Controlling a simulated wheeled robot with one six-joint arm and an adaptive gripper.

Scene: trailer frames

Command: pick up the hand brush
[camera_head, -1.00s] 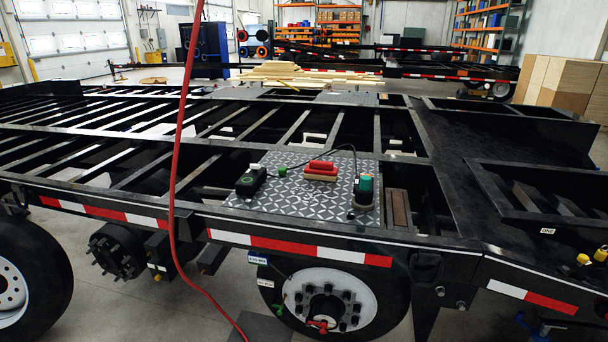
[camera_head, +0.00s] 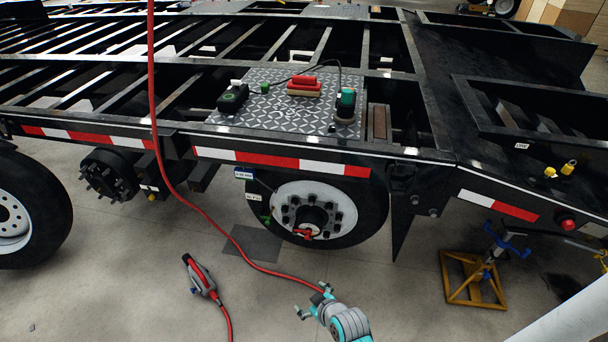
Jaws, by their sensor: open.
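The hand brush (camera_head: 304,86) appears to be the red-topped piece with a tan lower part. It lies on the diamond-pattern metal plate (camera_head: 290,123) on the trailer frame, between a black device and a teal-capped tool. My gripper (camera_head: 312,301), teal and grey, is at the bottom centre. It is open and empty, well apart from the brush, in front of the trailer. No part of my arm covers the brush.
The black device (camera_head: 232,98) and teal-capped tool (camera_head: 346,104) flank the brush; a black cable loops behind it. A red hose (camera_head: 170,185) runs down to beside my gripper. A grey-red tool (camera_head: 201,279) and yellow stand (camera_head: 473,278) are on the floor.

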